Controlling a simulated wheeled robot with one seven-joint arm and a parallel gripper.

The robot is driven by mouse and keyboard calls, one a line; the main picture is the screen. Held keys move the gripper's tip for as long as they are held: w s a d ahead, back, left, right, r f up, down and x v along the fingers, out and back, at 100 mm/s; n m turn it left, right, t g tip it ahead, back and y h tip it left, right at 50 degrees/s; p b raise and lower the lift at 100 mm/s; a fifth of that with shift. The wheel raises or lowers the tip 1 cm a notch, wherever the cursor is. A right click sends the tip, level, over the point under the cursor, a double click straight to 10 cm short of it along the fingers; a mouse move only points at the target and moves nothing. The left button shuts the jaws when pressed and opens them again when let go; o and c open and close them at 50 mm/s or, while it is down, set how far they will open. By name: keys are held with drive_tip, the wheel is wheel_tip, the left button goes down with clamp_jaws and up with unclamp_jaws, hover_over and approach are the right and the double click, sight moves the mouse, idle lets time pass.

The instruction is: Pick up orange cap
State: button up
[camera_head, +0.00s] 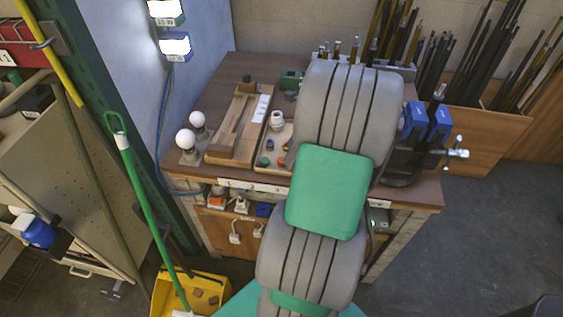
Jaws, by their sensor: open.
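A small orange cap (270,146) appears to lie in a shallow tray (262,138) on the workbench. Beside it in the tray are a small green cap (263,161) and a white lamp part (277,120). The right part of the tray is hidden behind my grey and green arm, which reaches up across the middle of the view. My gripper does not show; the arm's end lies behind its own links.
The wooden workbench (222,82) holds a wooden fixture (240,125) and two white bulbs (186,138) on its left. A blue vise (428,122) stands at the right. A green-handled broom (140,190) and yellow dustpan (170,290) are at the lower left.

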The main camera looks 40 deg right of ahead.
drive_tip(key=x, duration=0.5)
drive_tip(key=shift+w+d, duration=0.1)
drive_tip(key=shift+r, duration=0.1)
clamp_jaws()
